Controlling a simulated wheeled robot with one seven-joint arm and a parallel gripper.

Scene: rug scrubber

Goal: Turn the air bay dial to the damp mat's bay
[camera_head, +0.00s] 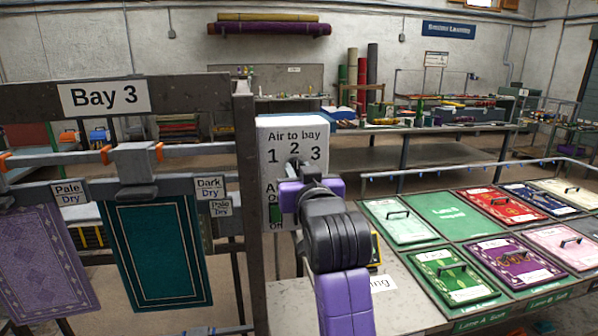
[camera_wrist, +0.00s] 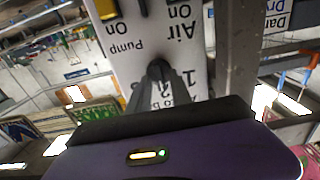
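The air bay dial (camera_wrist: 158,70) is a small dark knob on a white panel (camera_head: 264,140) marked "Air to bay 1 2 3". My gripper (camera_head: 296,172) is at the panel, just below the numerals. In the wrist view, which is upside down, its dark fingers (camera_wrist: 160,82) converge on the dial and appear closed on it. The dial's pointer direction is hidden. A purple mat (camera_head: 42,262) and a teal mat (camera_head: 157,256) hang on the left below a "Bay 3" sign (camera_head: 103,97). I cannot tell which mat is damp.
A grey post (camera_head: 246,200) stands left of the panel. Tags (camera_head: 211,187) read "Dark Dry" and "Pale Dry". A table with several coloured handled panels (camera_head: 502,205) is on the right.

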